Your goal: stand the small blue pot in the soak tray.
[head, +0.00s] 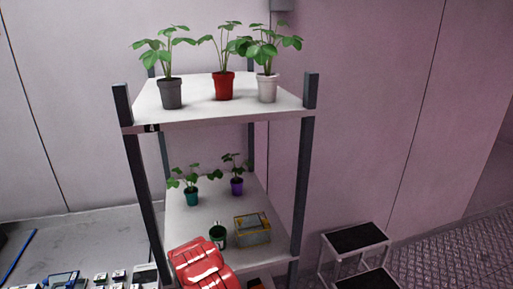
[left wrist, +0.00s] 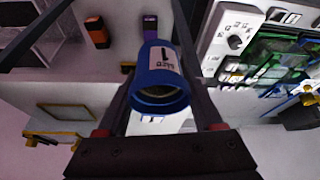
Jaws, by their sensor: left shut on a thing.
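The small blue pot (left wrist: 158,72) has a white label marked 1 and sits between the fingers of my left gripper (left wrist: 160,112) in the left wrist view. The gripper is shut on it, and the pot's open rim faces the camera. The pot and the gripper fingers do not show in the head view. A clear tray with yellow edges (head: 252,231), which looks like the soak tray, stands on the rack's lower shelf at the right front. A dark green pot (head: 218,236) is just left of it. My right gripper is not in view.
The lower shelf (head: 212,212) also holds a teal potted plant (head: 191,196) and a purple one (head: 237,186) at the back. Rack posts (head: 302,190) flank it, and the upper shelf (head: 200,112) bears three plants. A step stool (head: 355,239) stands right.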

